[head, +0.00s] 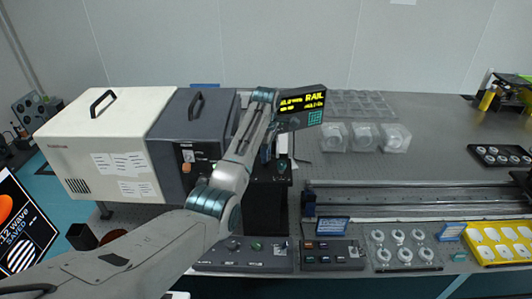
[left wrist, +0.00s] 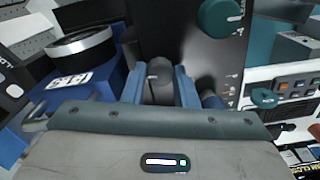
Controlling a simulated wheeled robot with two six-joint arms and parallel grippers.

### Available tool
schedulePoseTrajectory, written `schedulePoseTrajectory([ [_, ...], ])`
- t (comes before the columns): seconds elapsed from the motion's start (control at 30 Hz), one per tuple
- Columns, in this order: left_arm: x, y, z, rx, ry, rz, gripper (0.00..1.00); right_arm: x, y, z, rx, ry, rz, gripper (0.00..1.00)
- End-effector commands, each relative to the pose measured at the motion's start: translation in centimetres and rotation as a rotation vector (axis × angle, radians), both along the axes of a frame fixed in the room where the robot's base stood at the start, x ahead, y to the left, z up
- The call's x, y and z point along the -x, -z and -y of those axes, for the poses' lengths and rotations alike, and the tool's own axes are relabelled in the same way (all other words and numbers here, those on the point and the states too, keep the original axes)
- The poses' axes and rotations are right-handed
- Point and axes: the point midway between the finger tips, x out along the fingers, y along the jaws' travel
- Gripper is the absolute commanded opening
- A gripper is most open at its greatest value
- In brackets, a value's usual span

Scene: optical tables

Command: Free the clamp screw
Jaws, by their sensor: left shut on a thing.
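The clamp screw (left wrist: 160,72) appears as a dark grey round knob against a black housing (left wrist: 185,35) in the left wrist view. My left gripper (left wrist: 160,82) is shut on it, with one blue finger on each side. In the head view my left arm reaches up to the black column (head: 266,205) beside the grey box. The arm covers the screw and the fingertips there. My right gripper is not in view.
A green knob (left wrist: 220,18) sits on the housing close to the fingers. A white-and-grey box (head: 105,145) stands left of the arm. A display (head: 301,106) is behind the wrist. A long rail (head: 420,197) runs right, with lens trays (head: 403,250) in front.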

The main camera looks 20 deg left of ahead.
Motion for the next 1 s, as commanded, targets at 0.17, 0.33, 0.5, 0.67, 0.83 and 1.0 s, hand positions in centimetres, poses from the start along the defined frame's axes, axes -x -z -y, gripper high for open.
schedulePoseTrajectory([
  [0.17,-0.02,-0.03,0.0,0.0,0.115,0.0,0.03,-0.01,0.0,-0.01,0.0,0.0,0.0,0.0],
  [0.33,-0.03,-0.04,0.0,0.0,0.267,0.0,0.03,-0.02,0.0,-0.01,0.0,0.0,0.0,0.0],
  [0.5,-0.04,-0.05,0.01,0.0,0.43,0.0,0.03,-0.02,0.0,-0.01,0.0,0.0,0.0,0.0],
  [0.67,-0.06,-0.06,0.02,0.001,0.582,0.001,0.03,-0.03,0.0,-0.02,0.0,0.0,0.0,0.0],
  [0.83,-0.07,-0.07,0.04,0.001,0.744,0.001,0.03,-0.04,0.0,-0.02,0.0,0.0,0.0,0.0],
  [1.0,-0.07,-0.08,0.05,0.001,0.905,0.001,0.03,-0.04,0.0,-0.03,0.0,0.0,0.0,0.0],
])
